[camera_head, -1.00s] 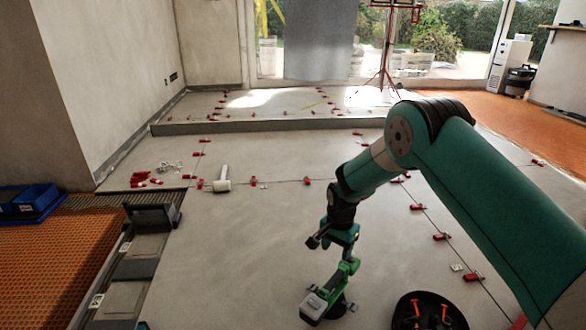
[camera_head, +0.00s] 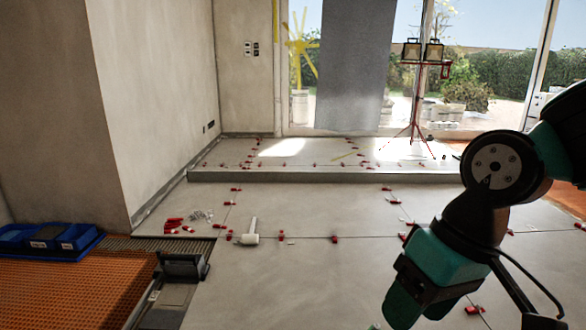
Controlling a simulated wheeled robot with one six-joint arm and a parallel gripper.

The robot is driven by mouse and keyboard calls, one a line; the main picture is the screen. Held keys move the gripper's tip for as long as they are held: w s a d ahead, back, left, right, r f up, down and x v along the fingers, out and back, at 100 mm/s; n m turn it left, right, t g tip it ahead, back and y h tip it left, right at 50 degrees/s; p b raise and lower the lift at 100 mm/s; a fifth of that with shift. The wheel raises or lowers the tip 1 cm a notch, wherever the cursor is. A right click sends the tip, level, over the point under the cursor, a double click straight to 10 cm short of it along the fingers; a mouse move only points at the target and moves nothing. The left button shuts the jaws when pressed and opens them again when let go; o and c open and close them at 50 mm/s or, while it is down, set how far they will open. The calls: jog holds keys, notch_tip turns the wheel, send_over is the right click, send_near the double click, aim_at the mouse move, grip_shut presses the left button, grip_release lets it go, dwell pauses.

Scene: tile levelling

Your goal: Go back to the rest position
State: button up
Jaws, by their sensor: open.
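My gripper (camera_head: 421,310) hangs at the lower right in the head view, at the end of my dark and green arm.
A white-headed mallet (camera_head: 249,238) and red levelling wedges (camera_head: 174,225) lie on the tiles. Blue bins (camera_head: 50,237) stand at the left by the orange mat (camera_head: 60,290). A raised step (camera_head: 330,176) crosses the back. The middle floor is mostly clear.

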jog(key=s+r+n+p, duration=0.2)
jog(key=s+r+p, duration=0.15)
jog(key=s, duration=0.35)
notch_tip(320, 180, up, 36)
jog(key=p, duration=3.5)
jog(key=shift+w+d+r, duration=0.2)
jog(key=shift+d+r, duration=0.05)
jog(key=shift+d, duration=0.05)
